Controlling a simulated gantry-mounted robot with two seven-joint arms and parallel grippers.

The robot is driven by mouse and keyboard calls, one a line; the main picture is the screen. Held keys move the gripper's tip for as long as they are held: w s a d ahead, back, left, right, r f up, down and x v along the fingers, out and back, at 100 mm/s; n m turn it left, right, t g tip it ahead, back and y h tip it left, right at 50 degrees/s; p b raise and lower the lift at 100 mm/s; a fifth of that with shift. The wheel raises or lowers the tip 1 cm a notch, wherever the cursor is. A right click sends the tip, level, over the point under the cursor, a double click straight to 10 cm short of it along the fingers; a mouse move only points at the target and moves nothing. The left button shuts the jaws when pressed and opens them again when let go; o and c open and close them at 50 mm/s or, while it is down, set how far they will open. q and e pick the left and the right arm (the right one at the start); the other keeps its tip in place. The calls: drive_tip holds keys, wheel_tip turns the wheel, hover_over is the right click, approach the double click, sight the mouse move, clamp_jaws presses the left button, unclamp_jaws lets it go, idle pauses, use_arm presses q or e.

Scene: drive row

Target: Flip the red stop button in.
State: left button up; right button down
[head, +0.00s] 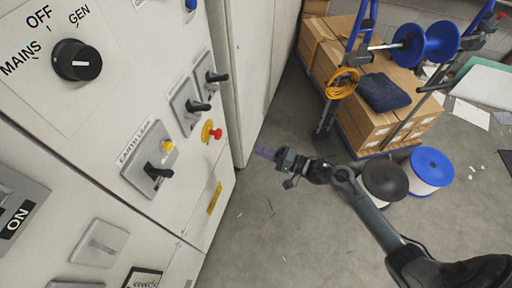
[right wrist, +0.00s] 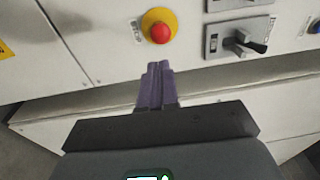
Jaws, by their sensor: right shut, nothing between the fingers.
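The red stop button (head: 217,134) is a red mushroom head on a round yellow base, set low on the grey cabinet front at the cabinet's right edge. In the right wrist view the red stop button (right wrist: 160,33) is just beyond my fingertips. My right gripper (head: 264,152) is to the right of the button in the head view, apart from it. Its purple fingers (right wrist: 155,82) are shut together with nothing between them and point towards the button. My left gripper is in neither view.
Black lever switches (head: 197,106) sit above the button, and an EARTH LEAK switch (head: 155,170) is to its left. A MAINS/OFF/GEN rotary knob (head: 77,61) is at upper left. A trolley of cardboard boxes (head: 360,115) and cable reels (head: 428,168) stand at right. The floor between is mostly clear.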

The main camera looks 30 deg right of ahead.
sight(221, 135)
use_arm(q)
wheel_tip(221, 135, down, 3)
drive_tip(key=b, duration=0.3)
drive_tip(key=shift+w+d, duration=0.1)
use_arm(e)
drive_tip(key=x, duration=1.2)
drive_tip(key=shift+w+a, duration=0.2)
drive_tip(key=shift+w, duration=0.05)
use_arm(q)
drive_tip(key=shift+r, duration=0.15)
use_arm(e)
drive_tip(key=shift+r, duration=0.2)
